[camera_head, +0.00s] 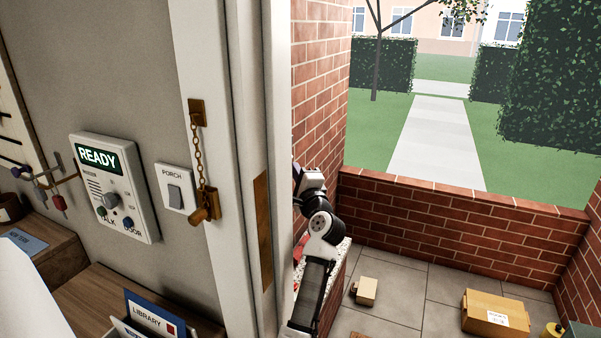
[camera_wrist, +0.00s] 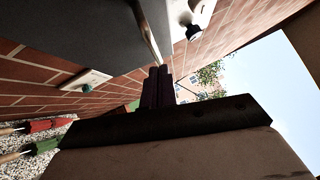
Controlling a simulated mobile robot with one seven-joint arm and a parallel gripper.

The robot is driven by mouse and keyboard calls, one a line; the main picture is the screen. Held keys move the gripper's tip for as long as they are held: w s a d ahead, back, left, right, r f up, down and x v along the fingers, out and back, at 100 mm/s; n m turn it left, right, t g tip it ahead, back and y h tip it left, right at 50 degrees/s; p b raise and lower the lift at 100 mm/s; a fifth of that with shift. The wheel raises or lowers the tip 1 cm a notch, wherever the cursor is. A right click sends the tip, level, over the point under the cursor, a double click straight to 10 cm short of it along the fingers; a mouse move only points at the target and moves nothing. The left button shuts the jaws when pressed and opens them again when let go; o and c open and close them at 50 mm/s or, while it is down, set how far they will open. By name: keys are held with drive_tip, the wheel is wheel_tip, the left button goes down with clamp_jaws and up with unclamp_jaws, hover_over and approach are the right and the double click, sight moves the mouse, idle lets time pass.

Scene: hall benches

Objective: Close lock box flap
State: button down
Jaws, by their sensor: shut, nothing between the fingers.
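In the wrist view, my gripper (camera_wrist: 159,74) is shut and empty, its dark fingers together and pointing up the picture. A large dark grey panel (camera_wrist: 75,28), probably part of the lock box or its flap, fills the upper left, with a pale edge (camera_wrist: 150,32) just beyond my fingertips. I cannot tell whether the fingers touch that edge or how far the flap stands open. In the head view, my arm reaches outside past the door frame (camera_head: 215,150). The frame hides my fingertips and the lock box there.
A plate with a green button (camera_wrist: 88,82) and a pale fitting with a dark knob (camera_wrist: 192,30) are on the brick wall. Red-handled (camera_wrist: 45,125) and green-handled (camera_wrist: 42,147) tools lie over gravel. A cardboard box (camera_head: 493,315) stands on the paved porch floor, partly clear.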

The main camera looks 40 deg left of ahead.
drive_tip(key=shift+a+r, duration=0.1)
drive_tip(key=shift+a, duration=0.45)
